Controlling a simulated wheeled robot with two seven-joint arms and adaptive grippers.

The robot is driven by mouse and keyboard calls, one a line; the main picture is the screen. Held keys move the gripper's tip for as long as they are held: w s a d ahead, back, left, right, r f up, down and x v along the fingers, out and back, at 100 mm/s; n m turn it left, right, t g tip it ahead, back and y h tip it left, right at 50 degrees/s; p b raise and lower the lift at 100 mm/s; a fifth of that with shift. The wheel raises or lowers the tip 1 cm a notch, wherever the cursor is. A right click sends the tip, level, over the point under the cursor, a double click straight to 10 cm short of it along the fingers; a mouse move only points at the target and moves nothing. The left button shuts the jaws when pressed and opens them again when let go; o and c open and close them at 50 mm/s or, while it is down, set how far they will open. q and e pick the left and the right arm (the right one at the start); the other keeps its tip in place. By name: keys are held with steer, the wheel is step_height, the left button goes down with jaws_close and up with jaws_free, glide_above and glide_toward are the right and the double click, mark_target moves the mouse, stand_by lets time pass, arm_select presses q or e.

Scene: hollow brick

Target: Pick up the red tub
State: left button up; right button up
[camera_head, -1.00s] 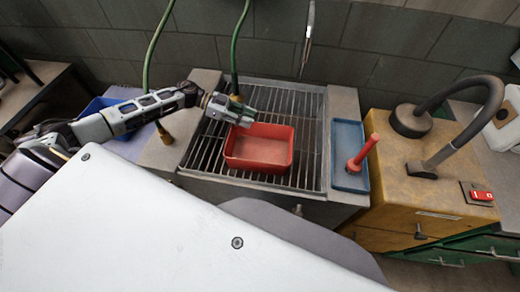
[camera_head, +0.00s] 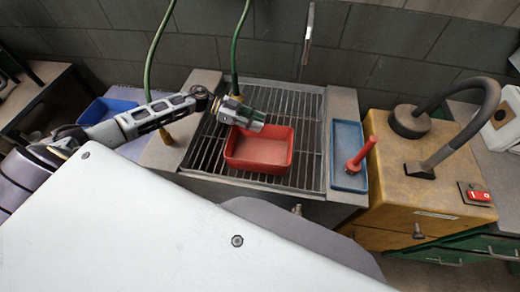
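The red tub (camera_head: 259,150) sits upright on the metal grate (camera_head: 306,140) of the sink-like bench. It is an open, shallow, rectangular tub. My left gripper (camera_head: 256,122) is at the tub's back left rim, over or touching it. The view is too small to tell whether its fingers are open or closed on the rim. The back left corner of the tub is partly hidden by the gripper. My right gripper is not in view.
A blue tray (camera_head: 347,137) with a red-handled tool (camera_head: 361,155) lies right of the grate. A yellow cabinet (camera_head: 400,175) with a dark curved pipe (camera_head: 470,120) stands further right. Green hoses (camera_head: 153,50) hang at the back. A blue bin (camera_head: 105,108) is at left.

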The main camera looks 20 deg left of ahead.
arm_select(q)
steer(key=shift+x, duration=1)
jaws_close()
